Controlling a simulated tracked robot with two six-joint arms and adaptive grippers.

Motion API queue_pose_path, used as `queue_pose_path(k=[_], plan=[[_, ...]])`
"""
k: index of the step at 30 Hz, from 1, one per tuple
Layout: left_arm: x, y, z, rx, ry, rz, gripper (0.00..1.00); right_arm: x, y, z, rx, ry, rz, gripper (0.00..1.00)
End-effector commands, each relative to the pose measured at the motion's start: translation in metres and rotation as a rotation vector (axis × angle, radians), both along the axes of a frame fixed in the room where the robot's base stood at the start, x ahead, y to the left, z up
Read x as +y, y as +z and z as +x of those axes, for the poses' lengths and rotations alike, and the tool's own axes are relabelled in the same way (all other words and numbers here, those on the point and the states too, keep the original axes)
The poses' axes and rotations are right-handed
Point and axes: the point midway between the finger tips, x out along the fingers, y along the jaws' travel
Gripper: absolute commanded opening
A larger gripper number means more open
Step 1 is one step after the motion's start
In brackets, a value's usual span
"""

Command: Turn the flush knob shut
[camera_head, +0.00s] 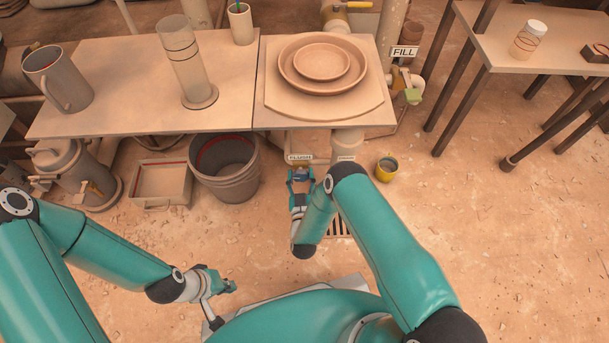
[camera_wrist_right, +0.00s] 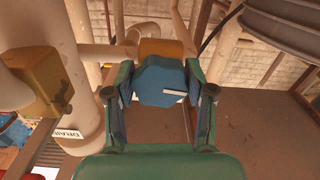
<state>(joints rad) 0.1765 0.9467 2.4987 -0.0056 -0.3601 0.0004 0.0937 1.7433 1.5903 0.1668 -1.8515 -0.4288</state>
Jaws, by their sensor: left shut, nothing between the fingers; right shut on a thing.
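The flush knob (camera_wrist_right: 162,80) is a blue, many-sided knob with a white mark line, seen in the right wrist view on an orange-brown valve body (camera_wrist_right: 160,48). My right gripper (camera_wrist_right: 161,88) is shut on it, one finger at each side. In the head view my right gripper (camera_head: 301,178) is below the FLUSH label (camera_head: 299,157), under the table's front edge, and the knob is mostly hidden there. The white mark runs roughly crosswise toward the right finger. My left gripper (camera_head: 229,287) is shut and empty, low over the floor, away from the knob.
A yellow-brown block (camera_wrist_right: 45,82) and a DRAIN label (camera_wrist_right: 68,134) are at left in the right wrist view. A FILL label (camera_head: 404,52) hangs above.

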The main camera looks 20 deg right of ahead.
Motion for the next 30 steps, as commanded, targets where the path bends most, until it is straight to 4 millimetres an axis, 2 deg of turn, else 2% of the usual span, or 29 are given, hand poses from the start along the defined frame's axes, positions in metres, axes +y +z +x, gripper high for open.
queue_pose_path(k=[11,30], plan=[[0.0,0.004,0.0,0.0,0.0,0.0,0.0,-0.003,0.001,0.0,-0.047,-0.015,0.157,0.19],[0.0,0.017,0.0,0.0,0.0,0.0,0.0,-0.005,0.002,0.0,-0.208,-0.017,0.723,0.19]])
